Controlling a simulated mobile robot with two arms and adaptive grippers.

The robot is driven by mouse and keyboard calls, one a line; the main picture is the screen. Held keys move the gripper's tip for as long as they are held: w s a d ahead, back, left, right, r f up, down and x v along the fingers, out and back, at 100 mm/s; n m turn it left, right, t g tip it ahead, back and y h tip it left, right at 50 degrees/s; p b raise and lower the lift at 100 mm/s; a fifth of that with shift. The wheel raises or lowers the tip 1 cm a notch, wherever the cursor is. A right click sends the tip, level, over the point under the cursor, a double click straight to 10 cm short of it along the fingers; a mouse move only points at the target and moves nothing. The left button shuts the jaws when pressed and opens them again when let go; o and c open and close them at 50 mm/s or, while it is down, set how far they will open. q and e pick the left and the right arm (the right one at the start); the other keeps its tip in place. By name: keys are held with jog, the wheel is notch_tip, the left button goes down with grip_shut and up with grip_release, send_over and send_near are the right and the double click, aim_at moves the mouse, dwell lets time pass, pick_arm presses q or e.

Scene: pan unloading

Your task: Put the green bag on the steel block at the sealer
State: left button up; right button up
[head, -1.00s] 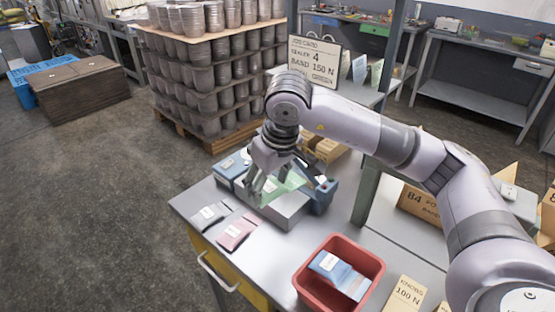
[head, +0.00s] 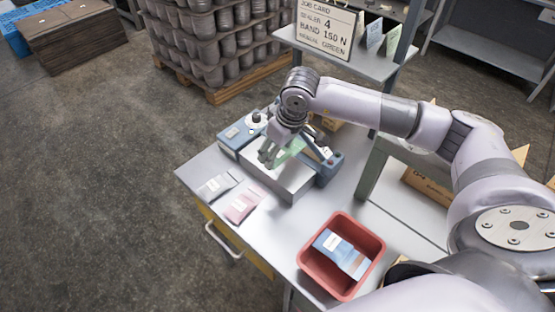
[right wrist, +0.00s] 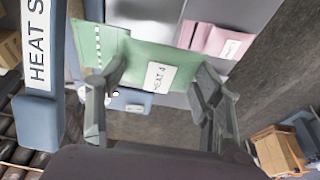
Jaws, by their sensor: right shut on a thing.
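My right gripper (head: 268,157) is shut on the green bag (head: 290,150). The bag is over the steel block (head: 291,187), a grey block at the front of the blue sealer (head: 330,170). I cannot tell whether it touches the block. In the right wrist view the green bag (right wrist: 150,62), with a white label, lies across between the two fingers of the gripper (right wrist: 163,68). A blue part lettered "HEAT S" (right wrist: 38,60) stands at the left there. My left gripper is not in view.
A grey bag (head: 216,186) and a pink bag (head: 243,204) lie on the table (head: 275,232) left of the block. A red bin (head: 312,262) holds a blue bag (head: 341,250). A job card (head: 325,30) stands on the shelf behind. A table post (head: 370,185) rises right of the sealer.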

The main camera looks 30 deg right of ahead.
aim_at(275, 174)
notch_tip(275, 174, down, 2)
jog(key=shift+f, duration=0.1)
notch_tip(275, 174, down, 4)
jog(key=shift+f+p, duration=0.2)
jog(key=shift+p, duration=0.8)
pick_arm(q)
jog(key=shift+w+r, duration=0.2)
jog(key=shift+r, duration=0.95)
pick_arm(e)
jog(key=shift+a+f+b, duration=0.1)
jog(key=shift+f+b, duration=0.05)
jog(key=shift+b, duration=0.15)
jog(key=o, duration=1.3)
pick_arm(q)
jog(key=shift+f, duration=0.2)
